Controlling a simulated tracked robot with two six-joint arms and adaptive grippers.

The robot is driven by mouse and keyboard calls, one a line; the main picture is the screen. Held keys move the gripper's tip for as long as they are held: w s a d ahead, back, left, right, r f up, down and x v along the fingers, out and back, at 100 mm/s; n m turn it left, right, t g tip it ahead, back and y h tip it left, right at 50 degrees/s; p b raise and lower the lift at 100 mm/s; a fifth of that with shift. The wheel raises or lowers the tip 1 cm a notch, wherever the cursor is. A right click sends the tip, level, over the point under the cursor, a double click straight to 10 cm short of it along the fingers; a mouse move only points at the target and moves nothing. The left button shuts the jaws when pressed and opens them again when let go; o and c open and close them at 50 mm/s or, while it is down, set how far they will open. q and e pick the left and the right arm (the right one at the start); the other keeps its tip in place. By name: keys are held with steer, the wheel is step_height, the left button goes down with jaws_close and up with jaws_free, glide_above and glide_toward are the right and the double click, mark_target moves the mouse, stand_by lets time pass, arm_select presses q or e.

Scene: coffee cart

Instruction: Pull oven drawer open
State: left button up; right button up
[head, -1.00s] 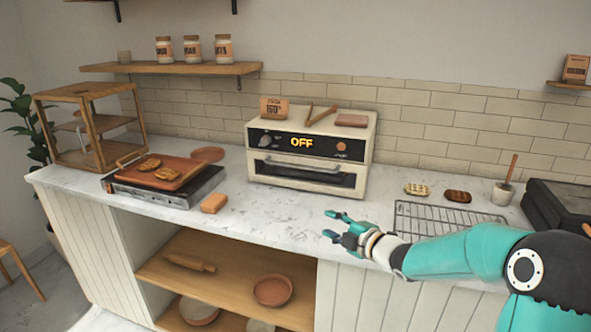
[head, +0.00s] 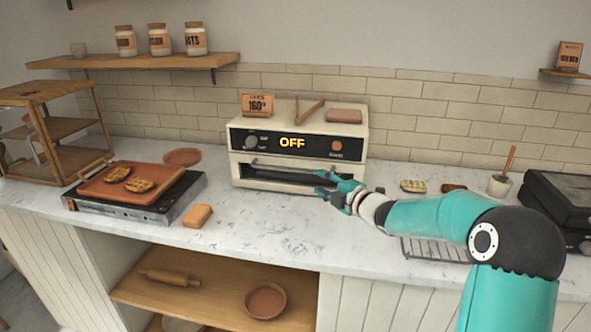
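The white oven (head: 355,145) stands on the counter against the tiled wall, its display reading OFF. Its drawer (head: 270,183) is at the lower front, below a dark slot, and looks closed or nearly so. My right gripper (head: 327,182) is at the right part of the oven front, at the height of the drawer handle. Its fingers look spread apart, one above the other. I cannot tell whether they touch the handle. The gripper hides the right end of the drawer. My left gripper is not in view.
A wire rack (head: 425,250) lies under my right arm. The counter before the oven is clear.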

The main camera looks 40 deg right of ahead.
mark_target(298, 171)
steer(key=w+p, duration=0.1)
steer(key=w, duration=0.3)
steer(key=w+f+p, duration=0.1)
steer(key=w, duration=0.3)
steer(key=w+p, duration=0.1)
steer(key=w, duration=0.3)
steer(key=shift+d+f, duration=0.35)
steer(key=shift+d, duration=0.05)
jaws_close()
